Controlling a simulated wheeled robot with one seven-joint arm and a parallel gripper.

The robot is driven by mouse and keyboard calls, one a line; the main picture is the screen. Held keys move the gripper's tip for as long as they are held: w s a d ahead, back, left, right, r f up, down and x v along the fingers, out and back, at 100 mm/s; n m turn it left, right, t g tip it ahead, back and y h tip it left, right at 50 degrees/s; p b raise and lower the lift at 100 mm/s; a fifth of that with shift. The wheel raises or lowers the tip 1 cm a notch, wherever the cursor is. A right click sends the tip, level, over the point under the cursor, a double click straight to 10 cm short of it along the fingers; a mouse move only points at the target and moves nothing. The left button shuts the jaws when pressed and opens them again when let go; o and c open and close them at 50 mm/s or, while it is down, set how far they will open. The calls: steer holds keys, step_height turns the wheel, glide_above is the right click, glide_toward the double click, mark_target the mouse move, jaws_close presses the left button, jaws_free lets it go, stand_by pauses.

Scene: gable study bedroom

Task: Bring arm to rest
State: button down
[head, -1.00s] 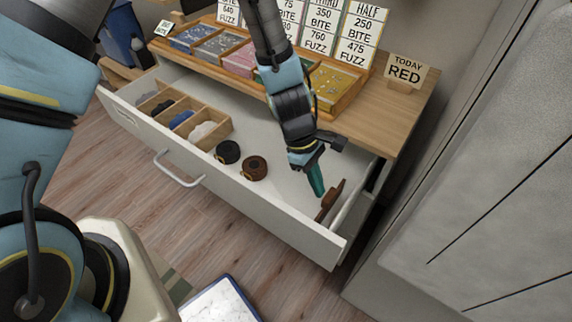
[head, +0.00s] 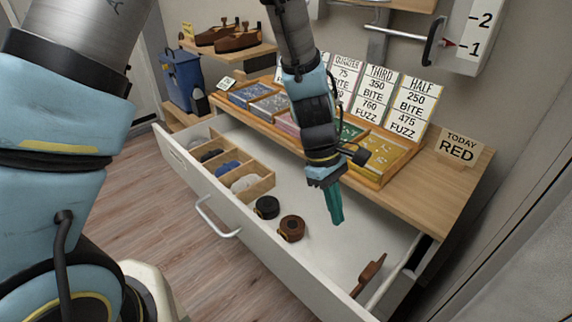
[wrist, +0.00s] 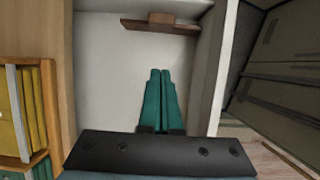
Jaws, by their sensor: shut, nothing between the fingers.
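My gripper (head: 335,205) has teal fingers pressed together and empty. It hangs above the open white drawer (head: 325,262), pointing down, to the right of the brown and black rolls in the head view. In the wrist view my gripper (wrist: 160,75) is shut over the pale drawer floor. A brown wooden piece (wrist: 160,24) lies beyond the fingertips there, clear of them. The same brown piece (head: 368,273) lies at the drawer's right end in the head view.
The drawer also holds a black roll (head: 267,207), a brown roll (head: 291,228) and a wooden divider box (head: 262,187). The desk top (head: 450,185) behind carries coloured trays, price cards and a sign reading TODAY RED (head: 457,148). Wooden floor (head: 140,190) is open at left.

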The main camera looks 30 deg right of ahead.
steer(key=shift+w, duration=0.1)
steer(key=w+a+r+m+t, duration=0.1)
steer(key=w+a+r, duration=0.2)
steer(key=w+a, duration=0.45)
steer(key=w+a+r+m+t, duration=0.1)
steer(key=w+a+r+t, duration=0.15)
steer(key=w+a, duration=0.5)
steer(key=w+a+r+m+t, duration=0.1)
steer(key=w+a+r, duration=0.1)
steer(key=a, duration=0.9)
steer(key=w+a+r+m+t+y, duration=0.1)
steer(key=w+a+r, duration=0.2)
steer(key=a, duration=0.8)
step_height(320, 180, up, 2)
steer(key=shift+w+a, duration=0.15)
steer(key=shift+a, duration=0.1)
